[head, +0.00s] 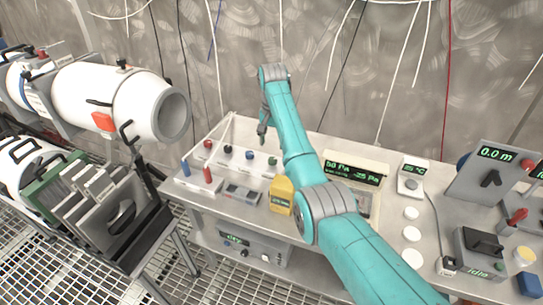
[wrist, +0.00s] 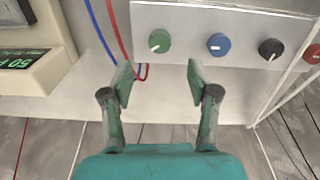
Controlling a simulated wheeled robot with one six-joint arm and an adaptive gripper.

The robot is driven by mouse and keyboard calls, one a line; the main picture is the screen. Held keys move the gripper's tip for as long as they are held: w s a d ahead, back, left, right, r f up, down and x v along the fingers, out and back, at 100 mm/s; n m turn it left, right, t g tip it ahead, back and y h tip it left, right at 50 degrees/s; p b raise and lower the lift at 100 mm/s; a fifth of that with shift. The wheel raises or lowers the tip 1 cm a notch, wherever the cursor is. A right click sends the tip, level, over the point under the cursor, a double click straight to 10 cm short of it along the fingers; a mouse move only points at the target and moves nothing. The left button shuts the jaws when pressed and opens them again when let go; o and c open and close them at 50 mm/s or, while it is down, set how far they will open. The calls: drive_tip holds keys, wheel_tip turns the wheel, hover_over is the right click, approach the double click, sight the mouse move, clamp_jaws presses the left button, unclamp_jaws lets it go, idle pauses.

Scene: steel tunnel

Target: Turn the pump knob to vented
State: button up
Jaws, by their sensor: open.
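A pale panel (head: 232,160) on the bench carries a row of round knobs: red (head: 208,144), black (head: 228,149), blue (head: 250,155) and green (head: 272,161). No readable label shows which one is the pump knob. In the wrist view the green knob (wrist: 159,41), blue knob (wrist: 217,44), black knob (wrist: 270,49) and part of the red knob (wrist: 313,54) show white pointer marks. My gripper (wrist: 158,82) is open and empty, its fingertips apart, just short of the green and blue knobs in the picture. In the head view my gripper (head: 263,133) hangs down behind the panel, touching no knob.
A pressure display unit (head: 352,172) stands right of the panel, with a yellow object (head: 281,194) before it. Red and blue cables (wrist: 118,45) hang close to my left finger in the wrist view. A thin white frame rises at the panel's left. White cylinders stand left.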

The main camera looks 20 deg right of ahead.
sight(272, 160)
wheel_tip(272, 160, down, 8)
drive_tip(key=shift+r, duration=0.1)
idle(0.4)
clamp_jaws()
